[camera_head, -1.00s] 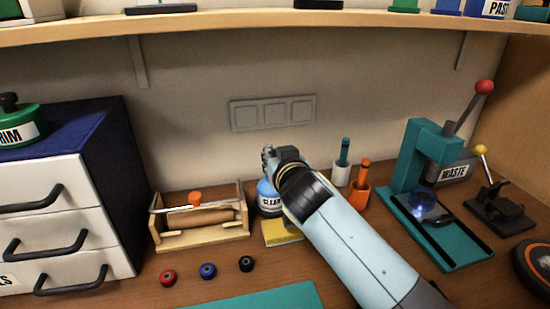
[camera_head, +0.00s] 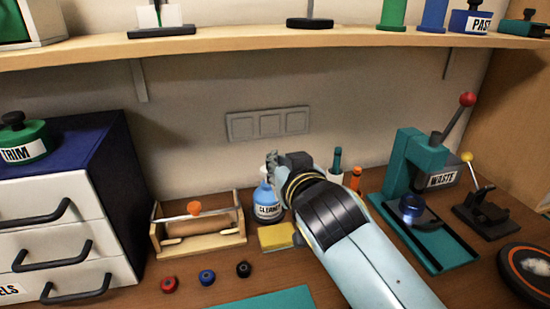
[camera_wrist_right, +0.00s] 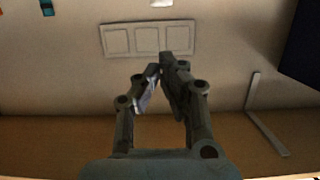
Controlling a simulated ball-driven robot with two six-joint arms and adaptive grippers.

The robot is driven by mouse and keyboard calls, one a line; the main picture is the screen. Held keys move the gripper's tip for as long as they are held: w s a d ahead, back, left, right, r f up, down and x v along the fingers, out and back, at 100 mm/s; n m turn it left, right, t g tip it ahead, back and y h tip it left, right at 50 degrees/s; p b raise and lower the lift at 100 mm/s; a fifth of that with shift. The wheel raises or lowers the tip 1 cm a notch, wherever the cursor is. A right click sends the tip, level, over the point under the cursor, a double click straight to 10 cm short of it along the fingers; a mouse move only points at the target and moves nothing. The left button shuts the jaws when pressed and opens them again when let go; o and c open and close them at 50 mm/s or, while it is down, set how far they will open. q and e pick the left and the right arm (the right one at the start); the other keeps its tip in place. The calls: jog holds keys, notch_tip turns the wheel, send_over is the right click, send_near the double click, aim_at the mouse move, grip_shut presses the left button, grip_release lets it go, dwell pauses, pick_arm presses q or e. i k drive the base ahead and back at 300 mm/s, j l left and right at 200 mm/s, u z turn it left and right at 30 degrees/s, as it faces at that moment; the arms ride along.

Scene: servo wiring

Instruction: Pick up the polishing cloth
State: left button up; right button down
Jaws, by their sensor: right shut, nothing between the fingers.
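A yellow cloth (camera_head: 276,237), folded flat, lies on the bench in front of the blue cleaner bottle (camera_head: 267,205); I take it to be the polishing cloth. My right arm covers its right side. My right gripper (camera_head: 275,160) is above and behind the cloth, near the top of the bottle, not touching the cloth. In the right wrist view the right gripper (camera_wrist_right: 164,68) has its fingertips together with nothing between them, facing the wall. The cloth does not show in that view. My left gripper is not in view.
A wooden roll holder (camera_head: 197,228) stands left of the cloth, with several small coloured rings, one of them red (camera_head: 169,284), in front. A teal press (camera_head: 420,200) and an orange holder (camera_head: 355,180) are to the right. A shelf (camera_head: 250,47) spans above. A drawer cabinet (camera_head: 60,220) is at left.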

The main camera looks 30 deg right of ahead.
aim_at(276, 237)
jog(key=k+j, duration=0.2)
jog(key=k, duration=0.3)
jog(key=k+j, duration=0.15)
jog(key=k, duration=0.3)
jog(key=k+j, duration=0.2)
jog(key=k, duration=0.3)
